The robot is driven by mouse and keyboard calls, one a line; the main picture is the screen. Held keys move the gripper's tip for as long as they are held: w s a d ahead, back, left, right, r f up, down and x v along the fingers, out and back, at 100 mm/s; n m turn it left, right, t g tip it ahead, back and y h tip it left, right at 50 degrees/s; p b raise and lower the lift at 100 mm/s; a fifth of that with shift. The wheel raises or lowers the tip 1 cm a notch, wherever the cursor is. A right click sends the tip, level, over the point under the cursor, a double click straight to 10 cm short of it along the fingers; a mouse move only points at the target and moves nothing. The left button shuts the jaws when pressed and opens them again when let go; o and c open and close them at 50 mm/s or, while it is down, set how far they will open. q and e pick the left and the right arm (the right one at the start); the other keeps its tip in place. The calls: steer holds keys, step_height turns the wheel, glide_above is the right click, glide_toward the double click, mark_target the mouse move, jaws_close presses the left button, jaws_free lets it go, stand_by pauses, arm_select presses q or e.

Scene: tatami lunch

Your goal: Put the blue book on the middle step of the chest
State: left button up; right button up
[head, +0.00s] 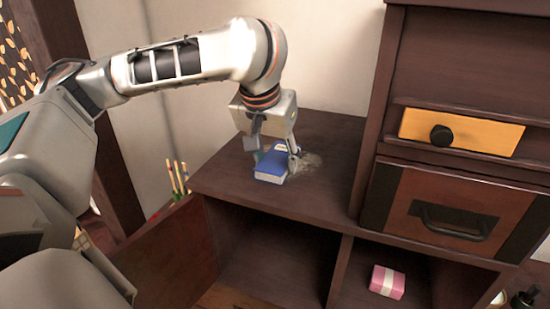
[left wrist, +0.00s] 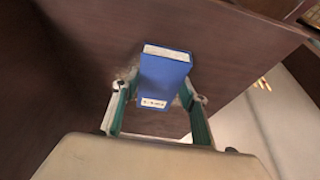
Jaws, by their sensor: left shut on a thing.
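The blue book (head: 271,167) is at the middle step (head: 225,178) of the dark wooden chest, near the step's front edge. It lies flat, or very nearly so; I cannot tell for certain whether its whole underside touches the wood. My left gripper (head: 273,156) reaches down from above and is shut on the book, with a finger on each side. In the left wrist view the book (left wrist: 164,78) sits between the green-lined fingers of my left gripper (left wrist: 160,105). My right gripper is not in view.
The chest's taller part rises at the right, with a yellow drawer front (head: 480,136) and a handled drawer below (head: 440,205). Below the step are open compartments, one with a pink box (head: 387,281). An open door (head: 170,255) stands at lower left. Bare step surrounds the book.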

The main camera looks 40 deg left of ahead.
arm_select(q)
steer(key=shift+f, duration=0.1)
steer(key=o, duration=1.2)
steer(key=shift+s+r, duration=0.1)
steer(key=shift+r, duration=0.4)
steer(key=v, duration=1.1)
steer(key=shift+s+r, duration=0.1)
steer(key=shift+s, duration=0.05)
steer(key=shift+d, duration=0.1)
